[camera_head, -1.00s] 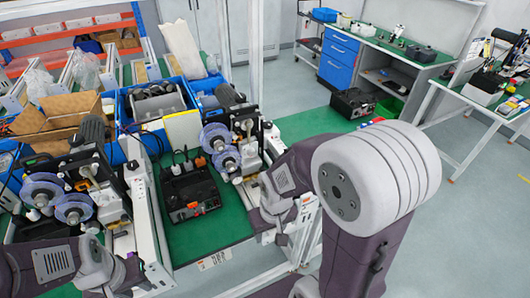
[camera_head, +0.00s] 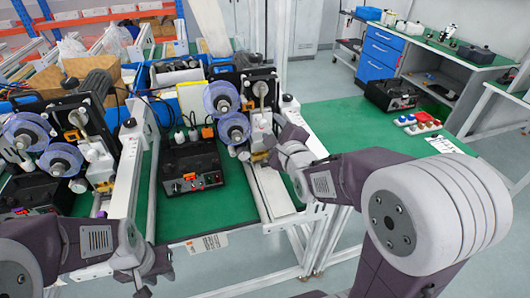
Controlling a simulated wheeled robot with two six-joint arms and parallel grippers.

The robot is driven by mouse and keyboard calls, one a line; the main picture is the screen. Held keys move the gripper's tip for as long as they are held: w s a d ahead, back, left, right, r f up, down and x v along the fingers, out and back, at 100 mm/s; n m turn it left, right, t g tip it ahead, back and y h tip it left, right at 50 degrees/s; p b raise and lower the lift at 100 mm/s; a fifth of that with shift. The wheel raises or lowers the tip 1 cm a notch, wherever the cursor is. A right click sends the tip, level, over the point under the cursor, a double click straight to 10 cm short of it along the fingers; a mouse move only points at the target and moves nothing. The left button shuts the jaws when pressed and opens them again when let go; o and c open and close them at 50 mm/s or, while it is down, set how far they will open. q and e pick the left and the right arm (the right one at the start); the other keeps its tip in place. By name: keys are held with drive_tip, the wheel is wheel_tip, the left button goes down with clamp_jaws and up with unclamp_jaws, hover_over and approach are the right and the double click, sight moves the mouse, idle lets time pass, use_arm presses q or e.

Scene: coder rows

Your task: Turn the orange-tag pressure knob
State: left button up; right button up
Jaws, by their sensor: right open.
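Two coder machines with clear purple-rimmed reels stand on the bench, a left one (camera_head: 75,130) and a right one (camera_head: 255,95). Small orange parts show on both, at the left machine (camera_head: 72,135) and beside the right machine's reels (camera_head: 207,131). I cannot tell which is the orange-tag pressure knob. A black control box (camera_head: 190,165) with orange-red switches sits between the machines. My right gripper (camera_head: 270,152) is at the right machine's lower front; its fingers are small, and contact is unclear. My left gripper (camera_head: 148,280) is low at the bench's front edge, its fingers hard to make out.
Blue bins (camera_head: 178,75) and cardboard (camera_head: 62,80) lie behind the machines. A white rail (camera_head: 140,190) runs beside the control box. The green bench top (camera_head: 205,212) is clear in front of the box. Another green table (camera_head: 345,122) at right holds small coloured parts (camera_head: 420,122).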

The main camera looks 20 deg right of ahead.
drive_tip(key=m+t+b, duration=0.2)
drive_tip(key=b, duration=0.6)
approach(265, 127)
drive_tip(key=w, duration=0.1)
drive_tip(key=w+p, duration=0.1)
drive_tip(key=w, duration=0.8)
drive_tip(key=shift+w+a, duration=0.1)
drive_tip(key=shift+a, duration=0.05)
use_arm(q)
wheel_tip(265, 127, down, 11)
use_arm(e)
drive_tip(key=shift+f, duration=0.1)
clamp_jaws()
